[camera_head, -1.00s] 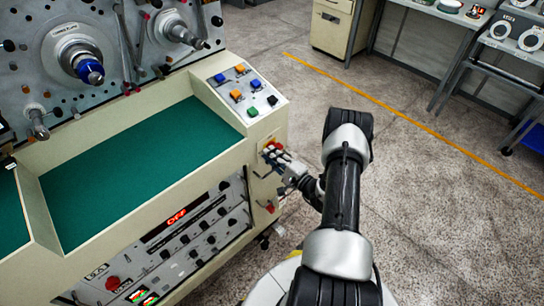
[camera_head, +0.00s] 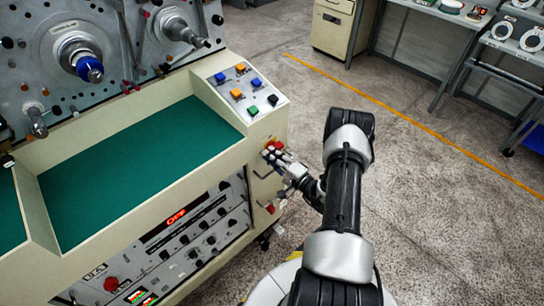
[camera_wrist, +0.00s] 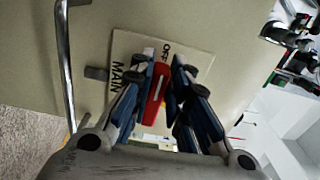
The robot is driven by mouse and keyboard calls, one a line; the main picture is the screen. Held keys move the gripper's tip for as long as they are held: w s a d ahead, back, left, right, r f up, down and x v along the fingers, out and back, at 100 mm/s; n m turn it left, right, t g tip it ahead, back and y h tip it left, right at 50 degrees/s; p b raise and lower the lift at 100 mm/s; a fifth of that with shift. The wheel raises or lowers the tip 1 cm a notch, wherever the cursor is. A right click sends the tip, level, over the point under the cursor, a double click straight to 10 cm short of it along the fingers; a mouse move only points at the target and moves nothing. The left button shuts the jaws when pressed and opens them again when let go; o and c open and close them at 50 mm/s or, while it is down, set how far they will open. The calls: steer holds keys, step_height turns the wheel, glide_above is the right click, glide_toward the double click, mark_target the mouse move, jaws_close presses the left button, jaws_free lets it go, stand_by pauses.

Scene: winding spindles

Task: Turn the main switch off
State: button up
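The main switch has a red handle (camera_wrist: 158,88) on a pale plate (camera_wrist: 203,58) marked MAIN and OFF, seen in the wrist view. My gripper (camera_wrist: 165,62) is open, with its blue-and-dark fingers on either side of the handle. The handle lies close to the left finger, and a dark gap shows on its right. The fingers hide part of the plate. In the head view my gripper (camera_head: 275,154) is at the end face of the cream machine, at a red part (camera_head: 274,146) below the button panel.
The cream machine (camera_head: 240,138) has a sloped button panel (camera_head: 243,90) and a red OFF display (camera_head: 176,216). A metal bar handle (camera_wrist: 66,60) stands left of the switch in the wrist view. Open floor (camera_head: 440,200) lies to the right.

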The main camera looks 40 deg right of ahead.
steer(key=o, duration=0.4)
steer(key=shift+s, duration=0.1)
steer(key=s, duration=0.8)
steer(key=s+d, duration=0.1)
steer(key=s, duration=0.2)
steer(key=shift+s, duration=0.4)
